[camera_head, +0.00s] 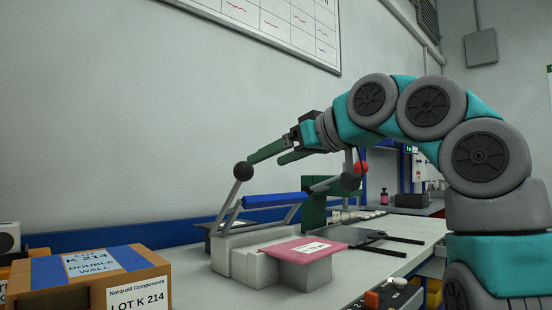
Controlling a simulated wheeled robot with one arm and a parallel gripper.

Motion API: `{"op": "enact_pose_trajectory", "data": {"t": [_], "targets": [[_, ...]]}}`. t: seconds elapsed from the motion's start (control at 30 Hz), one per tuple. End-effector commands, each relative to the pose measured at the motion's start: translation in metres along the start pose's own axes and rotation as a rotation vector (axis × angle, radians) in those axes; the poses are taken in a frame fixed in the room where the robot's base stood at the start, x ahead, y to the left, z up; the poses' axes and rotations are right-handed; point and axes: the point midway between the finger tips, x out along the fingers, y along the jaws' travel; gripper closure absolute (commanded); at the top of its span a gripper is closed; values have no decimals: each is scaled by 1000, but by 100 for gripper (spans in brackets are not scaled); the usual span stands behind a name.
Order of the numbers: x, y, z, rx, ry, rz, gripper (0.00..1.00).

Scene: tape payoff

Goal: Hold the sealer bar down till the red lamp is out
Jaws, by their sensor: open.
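The sealer has a raised blue bar (275,200) on grey arms above a pale block base (232,262). A lever with a black ball knob (243,171) rises at its left. A pink packet with a white label (285,246) lies on the pale blocks in front of the bar. My gripper (265,160) is open and empty, its two dark green fingers pointing left above the bar; one fingertip shows close to the knob, and I cannot tell whether they touch. A red ball (361,167) shows behind my arm; I cannot tell whether it is the lamp or lit.
A carton with blue tape (138,295) stands at the front left. A small box with an orange-red button (372,299) sits at the front edge of the pale bench (195,275). Black rails (390,237) lie right of the sealer. A wall board (270,22) hangs above.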

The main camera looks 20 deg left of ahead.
Motion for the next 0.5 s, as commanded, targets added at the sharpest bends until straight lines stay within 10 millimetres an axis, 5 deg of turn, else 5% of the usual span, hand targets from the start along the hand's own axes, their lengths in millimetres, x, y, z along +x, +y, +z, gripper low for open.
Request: {"op": "enact_pose_trajectory", "data": {"t": [0.5], "targets": [[40, 0, -1, 1, -2, 1, 20]]}}
